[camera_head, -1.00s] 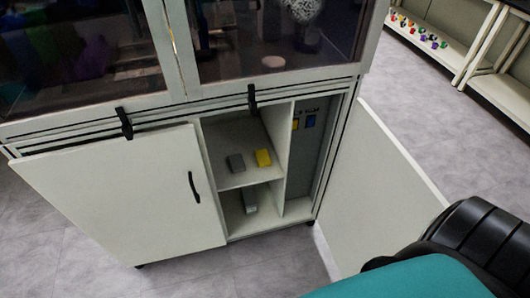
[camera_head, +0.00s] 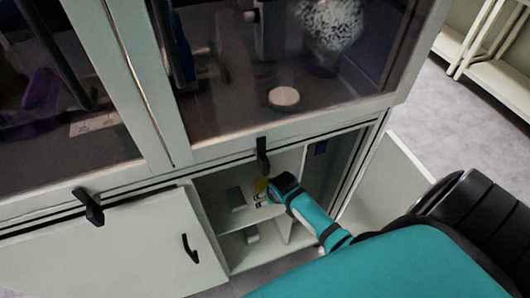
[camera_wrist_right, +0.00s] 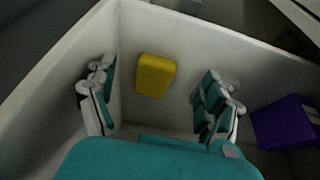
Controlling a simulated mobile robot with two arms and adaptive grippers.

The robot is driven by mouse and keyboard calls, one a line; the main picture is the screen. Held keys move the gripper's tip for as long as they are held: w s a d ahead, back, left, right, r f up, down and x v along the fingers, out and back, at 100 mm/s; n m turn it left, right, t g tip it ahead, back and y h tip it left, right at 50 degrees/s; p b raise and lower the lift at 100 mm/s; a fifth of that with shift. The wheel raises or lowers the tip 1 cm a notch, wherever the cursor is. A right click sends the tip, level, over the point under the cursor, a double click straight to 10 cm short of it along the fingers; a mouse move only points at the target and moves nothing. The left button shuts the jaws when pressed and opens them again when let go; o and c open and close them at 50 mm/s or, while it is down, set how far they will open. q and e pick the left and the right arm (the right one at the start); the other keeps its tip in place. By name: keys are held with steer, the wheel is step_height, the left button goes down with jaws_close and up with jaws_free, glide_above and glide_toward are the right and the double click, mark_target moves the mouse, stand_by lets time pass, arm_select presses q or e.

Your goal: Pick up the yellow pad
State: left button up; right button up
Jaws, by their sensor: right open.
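The yellow pad (camera_head: 261,185) is on the upper shelf of the open cabinet, partly hidden by my right gripper (camera_head: 262,199) in the head view. In the right wrist view the yellow pad (camera_wrist_right: 155,75) shows whole, against a pale surface. My right gripper (camera_wrist_right: 157,80) is open, with one finger to each side of the pad in the picture. I see no finger touching it; the remaining distance is hard to judge. My left gripper is not in view.
A grey block (camera_head: 235,197) is left of the pad on the same shelf, and another (camera_head: 251,235) is on the shelf below. A purple block (camera_wrist_right: 284,122) shows at the right of the wrist view. The left cabinet door (camera_head: 120,250) is shut; the right door (camera_head: 385,185) stands open.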

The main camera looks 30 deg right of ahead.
mark_target(261, 184)
steer(key=shift+w+d, duration=0.2)
steer(key=shift+w, duration=0.4)
steer(key=shift+w+d, duration=0.15)
steer(key=shift+w, duration=0.4)
steer(key=shift+w+d, duration=0.15)
steer(key=shift+w, duration=0.35)
steer(key=x, duration=0.1)
steer(key=b+x, duration=0.1)
steer(key=x, duration=0.1)
steer(key=b+x, duration=0.1)
steer(key=shift+w+d+f, duration=0.1)
steer(key=shift+w+f, duration=0.15)
steer(key=shift+w, duration=0.15)
steer(key=shift+w+f, duration=0.1)
steer(key=shift+f, duration=0.1)
steer(key=shift+c, duration=1.2)
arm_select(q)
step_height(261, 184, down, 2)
arm_select(e)
steer(key=c, duration=0.8)
